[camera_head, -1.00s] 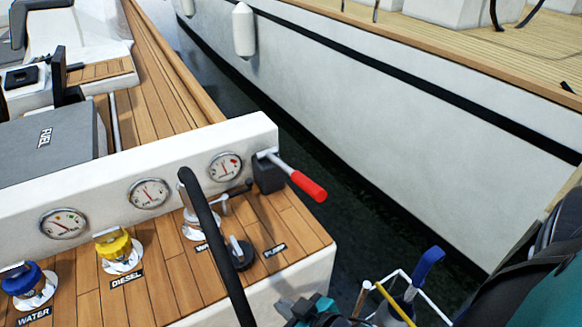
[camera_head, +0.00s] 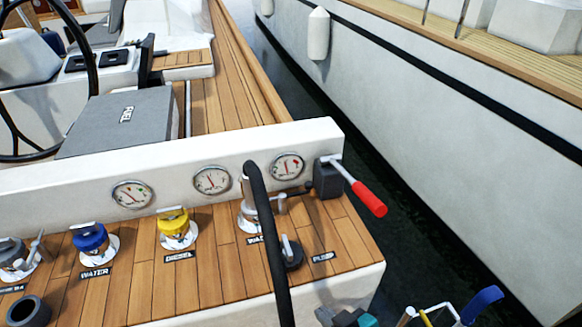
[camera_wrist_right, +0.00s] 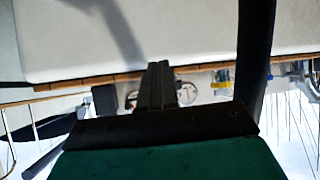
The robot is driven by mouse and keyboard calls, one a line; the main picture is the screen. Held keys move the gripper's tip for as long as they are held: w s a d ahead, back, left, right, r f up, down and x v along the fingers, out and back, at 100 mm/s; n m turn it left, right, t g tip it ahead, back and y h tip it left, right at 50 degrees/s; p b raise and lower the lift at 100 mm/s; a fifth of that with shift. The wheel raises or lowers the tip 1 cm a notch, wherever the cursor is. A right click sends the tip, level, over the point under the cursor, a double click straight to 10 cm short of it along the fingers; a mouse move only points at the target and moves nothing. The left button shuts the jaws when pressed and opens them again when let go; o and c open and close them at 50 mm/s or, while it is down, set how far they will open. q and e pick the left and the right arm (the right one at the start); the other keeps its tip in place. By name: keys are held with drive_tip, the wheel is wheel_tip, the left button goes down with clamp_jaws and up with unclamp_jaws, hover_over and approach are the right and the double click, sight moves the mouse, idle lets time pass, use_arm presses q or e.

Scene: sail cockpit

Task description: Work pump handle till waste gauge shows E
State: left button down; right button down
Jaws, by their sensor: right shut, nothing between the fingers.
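The pump is a black block (camera_head: 328,181) at the right end of the white ledge. Its metal lever ends in a red handle (camera_head: 369,198), slanting down to the right over the edge. The waste gauge (camera_head: 287,166) is the round dial left of the pump; its needle is too small to read surely. My right gripper (camera_head: 343,318) shows only partly at the bottom edge of the head view, below and apart from the handle. In the wrist view its dark fingers (camera_wrist_right: 160,84) are together and empty. My left gripper is not in view.
A black hose (camera_head: 268,235) rises in front of the waste fitting. Yellow diesel (camera_head: 175,226) and blue water (camera_head: 89,239) caps stand on the teak deck. A bucket-like wire holder with a blue-handled brush (camera_head: 482,303) is at lower right. A white hull (camera_head: 470,150) lies across dark water.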

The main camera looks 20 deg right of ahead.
drive_tip(key=w+a+r+n+t+y, duration=0.1)
drive_tip(key=w+r+n+t+y, duration=0.3)
drive_tip(key=w+r, duration=0.75)
drive_tip(key=w+a+r+n+g+y, duration=0.2)
drive_tip(key=a+r+n+g+y, duration=0.15)
drive_tip(key=r+n+y, duration=0.3)
drive_tip(key=w+a+r+n+g+y, duration=0.2)
drive_tip(key=w+r+n+g+y, duration=0.15)
drive_tip(key=r+n+y, duration=0.3)
drive_tip(key=d+r+m+g+h, duration=0.1)
drive_tip(key=d+r+g+h, duration=0.1)
drive_tip(key=d+h, duration=0.3)
drive_tip(key=s+d+r+m+g+h, duration=0.1)
drive_tip(key=d+r+g+h, duration=0.2)
drive_tip(key=d, duration=1)
drive_tip(key=d+r+g+h, duration=0.3)
drive_tip(key=d+h, duration=0.3)
drive_tip(key=d, duration=0.3)
drive_tip(key=shift+s+d+r+m+h, duration=0.2)
drive_tip(key=shift+s+r+m+h, duration=0.1)
drive_tip(key=shift+m, duration=0.1)
